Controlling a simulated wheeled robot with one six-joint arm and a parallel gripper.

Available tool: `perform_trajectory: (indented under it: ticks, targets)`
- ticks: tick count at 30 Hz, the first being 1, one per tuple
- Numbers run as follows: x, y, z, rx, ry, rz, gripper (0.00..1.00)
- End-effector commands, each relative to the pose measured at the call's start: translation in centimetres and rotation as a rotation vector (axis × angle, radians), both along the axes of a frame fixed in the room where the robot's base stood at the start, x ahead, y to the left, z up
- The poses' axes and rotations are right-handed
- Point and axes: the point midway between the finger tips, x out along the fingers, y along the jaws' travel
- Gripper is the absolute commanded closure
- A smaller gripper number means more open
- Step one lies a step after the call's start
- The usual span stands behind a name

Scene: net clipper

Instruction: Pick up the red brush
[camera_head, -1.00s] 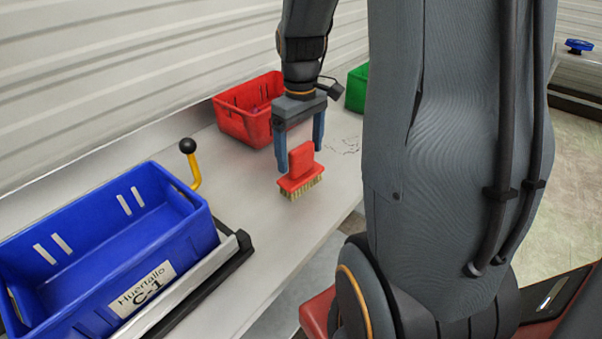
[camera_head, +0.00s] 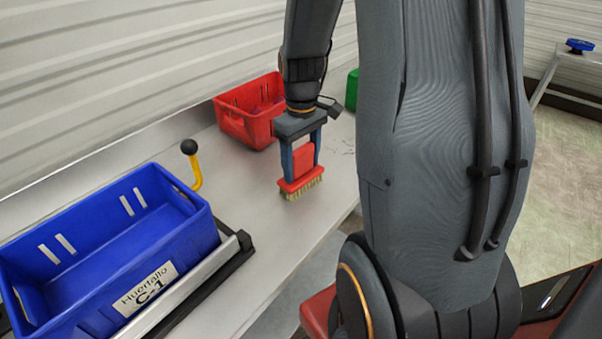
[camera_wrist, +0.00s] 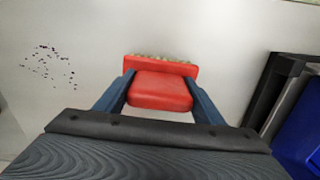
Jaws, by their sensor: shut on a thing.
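The red brush (camera_head: 303,165) stands upright on the grey table in the head view, its pale bristles down and its block handle up. My gripper (camera_head: 302,168) is above it with the two blue fingers on either side of the handle, shut on it. In the wrist view the brush (camera_wrist: 160,88) sits between the fingertips (camera_wrist: 160,90), with a strip of bristles showing beyond its red base. The bristles appear to be at the table surface; I cannot tell whether there is a gap.
A blue crate (camera_head: 190,240) stands at the front left, near a yellow lever with a black knob (camera_head: 189,147). A red bin (camera_head: 236,126) stands behind the brush, and a green bin (camera_head: 351,90) is partly hidden by my arm. The table (camera_head: 255,205) around the brush is clear.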

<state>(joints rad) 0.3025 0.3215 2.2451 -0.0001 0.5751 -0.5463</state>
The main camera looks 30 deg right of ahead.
Motion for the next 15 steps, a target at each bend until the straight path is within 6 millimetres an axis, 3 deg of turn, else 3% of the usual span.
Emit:
perform_trajectory:
  ticks: [7, 15]
  targets:
    - [0.2, 0.0, 1.2, -0.002, -0.005, 0.0, 0.67]
    - [0.2, -0.1, 5.9, -0.002, -0.006, 0.0, 0.67]
